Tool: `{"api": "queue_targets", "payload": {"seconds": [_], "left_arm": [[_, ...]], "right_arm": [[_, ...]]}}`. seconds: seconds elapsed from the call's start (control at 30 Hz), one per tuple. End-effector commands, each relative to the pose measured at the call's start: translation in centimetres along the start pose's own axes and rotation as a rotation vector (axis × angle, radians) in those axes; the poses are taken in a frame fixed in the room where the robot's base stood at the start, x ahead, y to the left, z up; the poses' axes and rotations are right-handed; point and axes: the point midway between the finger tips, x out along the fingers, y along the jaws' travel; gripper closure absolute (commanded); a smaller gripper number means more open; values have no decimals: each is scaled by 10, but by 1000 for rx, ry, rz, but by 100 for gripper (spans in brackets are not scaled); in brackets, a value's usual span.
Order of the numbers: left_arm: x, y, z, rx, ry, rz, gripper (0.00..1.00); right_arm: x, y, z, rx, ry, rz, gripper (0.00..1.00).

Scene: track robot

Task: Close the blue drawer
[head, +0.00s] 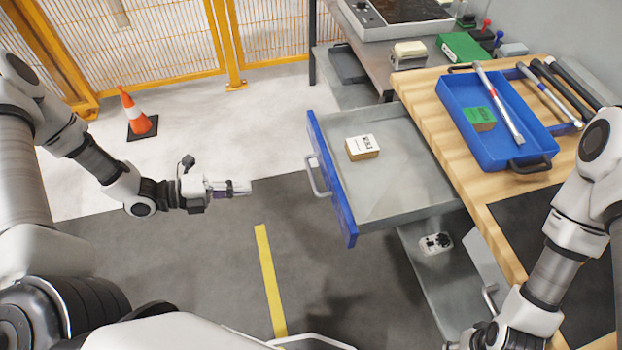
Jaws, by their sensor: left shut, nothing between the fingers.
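The blue drawer (345,209) is pulled well out from under the wooden workbench. Its blue front faces left and carries a light grey bar handle (317,176). A small box with a white label (362,147) lies on the drawer's grey floor. My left gripper (240,187) is shut and empty, in the air to the left of the drawer front. It points right toward the handle, with a clear gap between them. My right gripper (485,336) is only partly visible at the bottom edge, by the workbench's near side; its fingers cannot be made out.
On the workbench (432,108) stands a blue tray (494,143) with a green box and a metal bar. An open lower grey drawer (410,243) holds a white device. An orange cone (137,115) stands by the yellow fence at left. Floor left of the drawer is clear.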

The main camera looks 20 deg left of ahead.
Motion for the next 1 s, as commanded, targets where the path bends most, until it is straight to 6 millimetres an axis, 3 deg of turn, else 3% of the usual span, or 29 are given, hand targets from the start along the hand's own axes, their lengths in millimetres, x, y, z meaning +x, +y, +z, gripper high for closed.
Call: {"api": "queue_targets", "payload": {"seconds": [0.17,0.37,0.7,1.0], "left_arm": [[13,0,2,-2,-4,-5,100],[52,2,0,0,0,-2,100],[122,-2,1,-1,-3,-3,100],[140,-2,3,-3,-8,-4,100]], "right_arm": [[7,0,0,0,0,0,60],[17,0,0,0,0,0,60],[18,0,0,0,0,0,60],[17,0,0,0,0,0,60]]}}
